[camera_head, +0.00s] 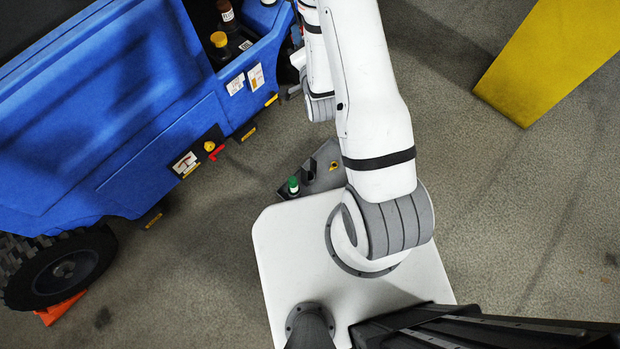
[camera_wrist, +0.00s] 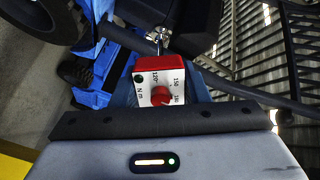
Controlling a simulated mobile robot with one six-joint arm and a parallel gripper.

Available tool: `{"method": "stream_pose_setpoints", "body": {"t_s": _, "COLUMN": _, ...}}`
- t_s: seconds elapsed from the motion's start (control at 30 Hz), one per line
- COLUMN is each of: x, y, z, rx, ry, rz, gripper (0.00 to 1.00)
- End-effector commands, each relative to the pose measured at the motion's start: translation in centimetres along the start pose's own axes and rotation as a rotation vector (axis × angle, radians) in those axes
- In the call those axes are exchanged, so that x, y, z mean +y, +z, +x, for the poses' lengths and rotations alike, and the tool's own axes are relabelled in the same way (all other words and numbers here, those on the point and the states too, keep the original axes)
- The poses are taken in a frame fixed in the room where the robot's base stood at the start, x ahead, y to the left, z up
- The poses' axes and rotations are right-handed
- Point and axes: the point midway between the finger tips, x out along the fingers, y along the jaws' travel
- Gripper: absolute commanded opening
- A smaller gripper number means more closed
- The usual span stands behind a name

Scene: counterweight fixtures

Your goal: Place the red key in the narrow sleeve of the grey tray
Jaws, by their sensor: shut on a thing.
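A red tool with a white face, a red knob and an N m scale (camera_wrist: 160,82), which I take for the red key, is in my gripper (camera_wrist: 162,92) in the wrist view. A metal shank shows at its far end. My gripper is shut on it; its fingers are mostly hidden. In the head view my arm reaches up beside the blue machine, and the gripper and key cannot be made out. The grey tray (camera_head: 325,178) sits at the edge of my white base, partly behind my arm. It has a dark recess and a green-capped item (camera_head: 293,185). I cannot tell which opening is the narrow sleeve.
The blue machine (camera_head: 130,110) fills the left, with capped bottles (camera_head: 219,42) in its upper bay and a small red handle (camera_head: 216,153) on its side. A yellow block (camera_head: 550,60) is at upper right. The floor at right is clear.

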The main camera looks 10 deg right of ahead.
Motion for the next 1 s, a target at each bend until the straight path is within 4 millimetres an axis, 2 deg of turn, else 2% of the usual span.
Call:
{"method": "stream_pose_setpoints", "body": {"t_s": 0.07, "x": -0.1, "y": 0.3, "z": 0.0, "rx": -0.005, "ry": -0.004, "rz": 0.000, "gripper": 0.05}}
{"method": "stream_pose_setpoints", "body": {"t_s": 0.17, "x": 0.7, "y": 1.1, "z": 0.2, "rx": -0.020, "ry": 0.010, "rz": 0.000, "gripper": 0.05}}
{"method": "stream_pose_setpoints", "body": {"t_s": 0.27, "x": 3.4, "y": 3.1, "z": 1.0, "rx": -0.059, "ry": 0.063, "rz": -0.001, "gripper": 0.05}}
{"method": "stream_pose_setpoints", "body": {"t_s": 0.4, "x": 8.8, "y": 6.8, "z": 1.8, "rx": -0.165, "ry": 0.220, "rz": -0.002, "gripper": 0.05}}
{"method": "stream_pose_setpoints", "body": {"t_s": 0.6, "x": 14.5, "y": 10.7, "z": 1.6, "rx": -0.339, "ry": 0.479, "rz": -0.006, "gripper": 0.05}}
{"method": "stream_pose_setpoints", "body": {"t_s": 0.8, "x": 18.8, "y": 13.5, "z": 0.3, "rx": -0.504, "ry": 0.729, "rz": -0.010, "gripper": 0.05}}
{"method": "stream_pose_setpoints", "body": {"t_s": 1.0, "x": 21.7, "y": 15.4, "z": -1.6, "rx": -0.638, "ry": 0.933, "rz": -0.014, "gripper": 0.05}}
